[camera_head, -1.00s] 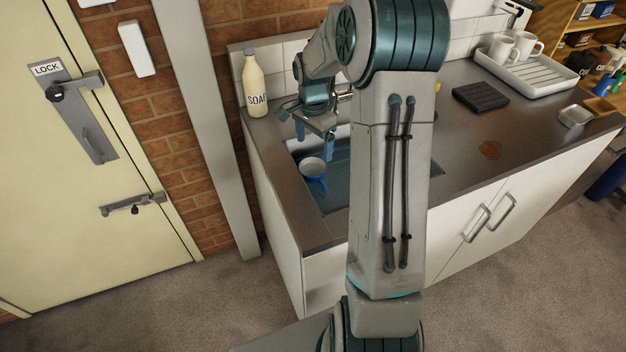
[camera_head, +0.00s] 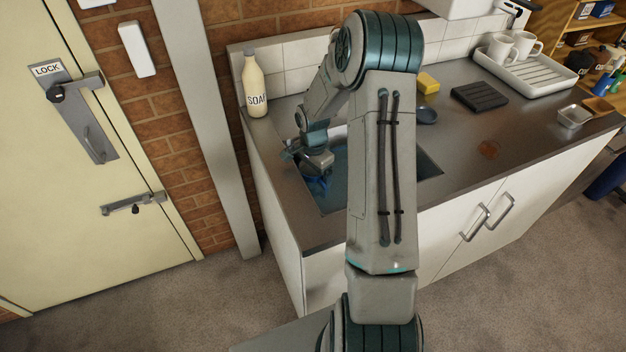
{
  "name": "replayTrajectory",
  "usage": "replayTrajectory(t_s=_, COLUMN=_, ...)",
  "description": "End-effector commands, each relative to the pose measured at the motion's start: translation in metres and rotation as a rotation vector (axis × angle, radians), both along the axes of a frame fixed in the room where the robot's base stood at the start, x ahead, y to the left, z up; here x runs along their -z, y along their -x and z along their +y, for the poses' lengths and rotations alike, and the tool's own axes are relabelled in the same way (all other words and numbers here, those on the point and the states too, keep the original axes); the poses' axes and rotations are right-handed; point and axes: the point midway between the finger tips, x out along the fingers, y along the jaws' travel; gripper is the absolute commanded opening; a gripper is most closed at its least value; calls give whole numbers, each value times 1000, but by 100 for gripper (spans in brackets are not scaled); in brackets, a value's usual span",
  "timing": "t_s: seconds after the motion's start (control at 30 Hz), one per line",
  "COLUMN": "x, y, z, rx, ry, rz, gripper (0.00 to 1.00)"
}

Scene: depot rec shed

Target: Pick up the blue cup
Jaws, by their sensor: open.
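The blue cup (camera_head: 319,184) is in the sink basin (camera_head: 340,201), near its left side. Only a small blue part of it shows, because my gripper covers most of it. My gripper (camera_head: 311,178) is down in the left part of the basin, right over the cup. Its jaws are open, but the fingertips are mostly hidden and blend with the blue of the cup. I cannot tell whether they touch the cup.
A soap bottle (camera_head: 254,86) stands at the counter's back left corner. A yellow sponge (camera_head: 428,83) and a dark blue dish (camera_head: 426,115) are behind the sink. A black ribbed mat (camera_head: 479,97) and a white rack (camera_head: 535,80) with white mugs (camera_head: 501,47) are to the right.

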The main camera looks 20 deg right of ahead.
Motion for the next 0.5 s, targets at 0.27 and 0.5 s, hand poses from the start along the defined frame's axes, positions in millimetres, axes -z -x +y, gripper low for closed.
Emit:
replayTrajectory(t_s=0.27, x=0, y=0, z=0, rx=0, ry=0, rz=0, gripper=50)
replayTrajectory(t_s=0.5, x=-1, y=0, z=0, rx=0, ry=1, rz=-1, gripper=39)
